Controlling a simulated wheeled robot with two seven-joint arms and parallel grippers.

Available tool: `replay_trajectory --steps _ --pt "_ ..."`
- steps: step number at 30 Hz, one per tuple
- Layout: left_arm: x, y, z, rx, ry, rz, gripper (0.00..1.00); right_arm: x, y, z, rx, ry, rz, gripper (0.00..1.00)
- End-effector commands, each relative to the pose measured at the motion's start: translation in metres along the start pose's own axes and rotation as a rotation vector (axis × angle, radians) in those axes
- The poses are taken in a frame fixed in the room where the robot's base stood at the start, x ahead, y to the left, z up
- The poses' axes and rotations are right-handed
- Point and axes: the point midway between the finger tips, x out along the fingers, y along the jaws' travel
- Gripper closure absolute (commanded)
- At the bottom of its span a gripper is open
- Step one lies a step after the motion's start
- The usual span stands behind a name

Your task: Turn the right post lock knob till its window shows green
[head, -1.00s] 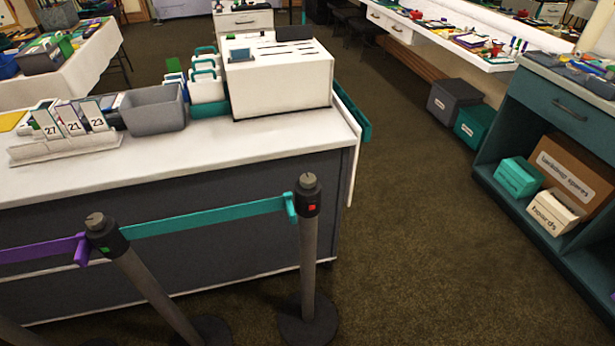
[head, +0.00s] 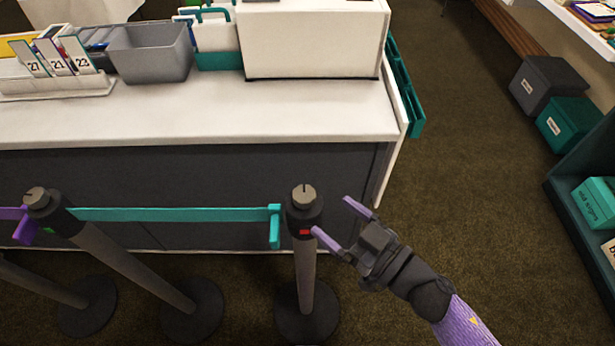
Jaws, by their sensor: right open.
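The right post (head: 306,270) stands upright in front of the counter, with a dark head. Its lock knob (head: 304,195) is a grey-brown cap on top with a dark line across it. The small window (head: 304,232) on the head shows red. A teal belt (head: 180,214) runs from the left post to a clip (head: 275,226) beside the right post's head. My right gripper (head: 337,221) is open and empty, just right of the post head, with its two purple fingers apart and pointing left. One fingertip is close to the red window; I cannot tell if it touches. My left gripper is not in view.
The left post (head: 120,260) leans and its window (head: 48,231) shows green. A purple belt (head: 12,213) meets it. The white counter (head: 200,120) behind holds a grey bin (head: 150,52) and a white box (head: 312,40). Carpet (head: 470,200) is clear at right.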

Motion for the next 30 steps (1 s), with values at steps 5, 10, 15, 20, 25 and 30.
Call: replay_trajectory --steps 5,10,15,20,25,30 --pt "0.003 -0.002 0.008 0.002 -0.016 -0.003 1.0 0.044 0.001 0.0 -0.002 0.003 0.002 0.08" --pt "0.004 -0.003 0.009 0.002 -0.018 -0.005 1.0 0.07 0.002 0.0 -0.001 0.001 0.004 0.08" --pt "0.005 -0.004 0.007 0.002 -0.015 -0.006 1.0 0.078 0.002 0.0 -0.001 -0.001 0.005 0.08" --pt "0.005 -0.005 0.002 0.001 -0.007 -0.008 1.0 0.078 0.002 0.0 0.0 -0.001 0.005 0.08" --pt "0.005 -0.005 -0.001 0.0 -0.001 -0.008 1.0 0.078 0.002 0.001 0.0 -0.001 0.005 0.37" --pt "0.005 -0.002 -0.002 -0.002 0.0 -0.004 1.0 0.078 0.002 0.001 0.0 -0.002 0.005 0.73"
